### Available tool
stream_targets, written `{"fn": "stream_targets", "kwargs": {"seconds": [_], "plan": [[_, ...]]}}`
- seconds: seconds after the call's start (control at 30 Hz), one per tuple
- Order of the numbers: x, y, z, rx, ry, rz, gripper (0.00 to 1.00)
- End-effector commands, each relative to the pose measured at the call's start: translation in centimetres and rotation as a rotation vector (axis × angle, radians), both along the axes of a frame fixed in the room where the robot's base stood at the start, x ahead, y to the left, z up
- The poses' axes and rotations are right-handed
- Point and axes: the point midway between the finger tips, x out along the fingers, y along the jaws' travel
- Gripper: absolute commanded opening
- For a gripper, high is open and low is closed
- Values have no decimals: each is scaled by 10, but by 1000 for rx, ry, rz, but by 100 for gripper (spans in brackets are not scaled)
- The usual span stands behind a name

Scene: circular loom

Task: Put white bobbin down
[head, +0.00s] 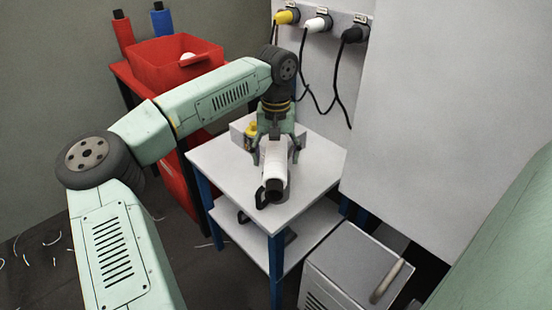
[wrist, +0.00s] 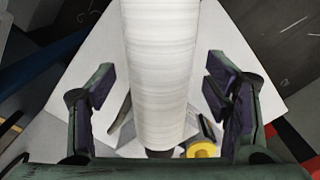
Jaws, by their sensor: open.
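The white bobbin (head: 273,163) lies on the white top of a small table (head: 218,170) in the head view. Its dark end faces the camera. In the wrist view the bobbin (wrist: 162,70) runs upright down the middle of the picture, between the fingers. My gripper (head: 275,150) is above and around the bobbin, pointing down. In the wrist view the fingers of my gripper (wrist: 162,100) stand apart, with a visible gap on both sides of the bobbin. The underside of the bobbin is hidden.
A yellow-topped item (head: 251,131) stands behind the gripper; a yellow ring (wrist: 203,149) shows in the wrist view. A black handle-like part (head: 261,196) lies by the table's front corner. A red crate (head: 175,60) is at the back left. Plugs with cables (head: 318,23) hang on the wall.

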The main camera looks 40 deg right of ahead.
Motion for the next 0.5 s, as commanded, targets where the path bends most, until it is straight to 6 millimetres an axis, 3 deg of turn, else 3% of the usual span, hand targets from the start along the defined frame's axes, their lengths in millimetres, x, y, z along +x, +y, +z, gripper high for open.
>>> {"fn": "stream_targets", "kwargs": {"seconds": [0.27, 0.5], "plan": [[0, 0, -8, 0, 0, 0, 71], [0, 0, -8, 0, 0, 0, 55]]}}
